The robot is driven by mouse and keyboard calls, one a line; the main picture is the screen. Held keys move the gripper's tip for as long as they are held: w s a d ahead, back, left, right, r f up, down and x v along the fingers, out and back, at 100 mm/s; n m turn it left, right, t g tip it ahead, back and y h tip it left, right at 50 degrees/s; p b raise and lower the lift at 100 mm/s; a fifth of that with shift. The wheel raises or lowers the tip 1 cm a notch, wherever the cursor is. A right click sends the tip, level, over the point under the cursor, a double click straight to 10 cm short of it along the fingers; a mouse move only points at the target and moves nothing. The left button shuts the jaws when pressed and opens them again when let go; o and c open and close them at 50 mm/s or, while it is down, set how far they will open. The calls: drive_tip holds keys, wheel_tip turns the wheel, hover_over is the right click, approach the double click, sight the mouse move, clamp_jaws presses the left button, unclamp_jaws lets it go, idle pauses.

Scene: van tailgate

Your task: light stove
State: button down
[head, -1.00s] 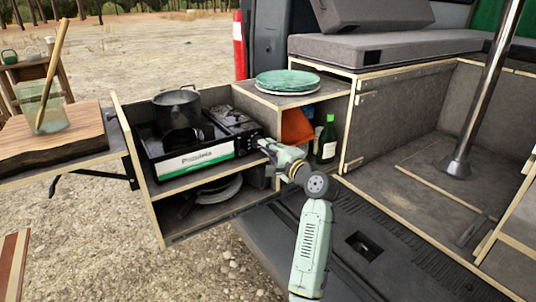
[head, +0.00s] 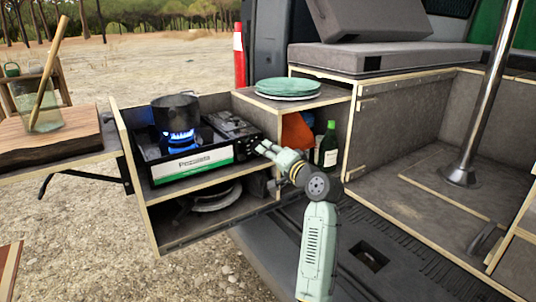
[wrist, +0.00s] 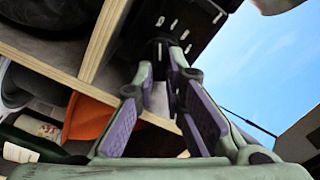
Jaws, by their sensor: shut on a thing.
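The black camping stove (head: 192,166) with a white and green front label sits on the upper shelf of the pull-out unit. A dark pot (head: 176,111) stands on it, and a blue flame (head: 178,139) burns below the pot. My gripper (head: 262,148) is at the stove's right end, by its control panel. In the wrist view my gripper (wrist: 160,72) has its fingers closed about the dark stove knob (wrist: 158,47). The fingers mostly hide the knob in the head view.
Plates (head: 288,87) lie on the counter right of the stove. A green bottle (head: 328,146) and an orange thing (head: 296,133) stand in the cubby below, close to my gripper. A wooden board with a jar (head: 43,112) is at left.

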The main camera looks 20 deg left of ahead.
idle(0.4)
drive_tip(key=c, duration=1.7)
unclamp_jaws()
drive_tip(key=shift+o, duration=0.2)
drive_tip(key=v, duration=1.2)
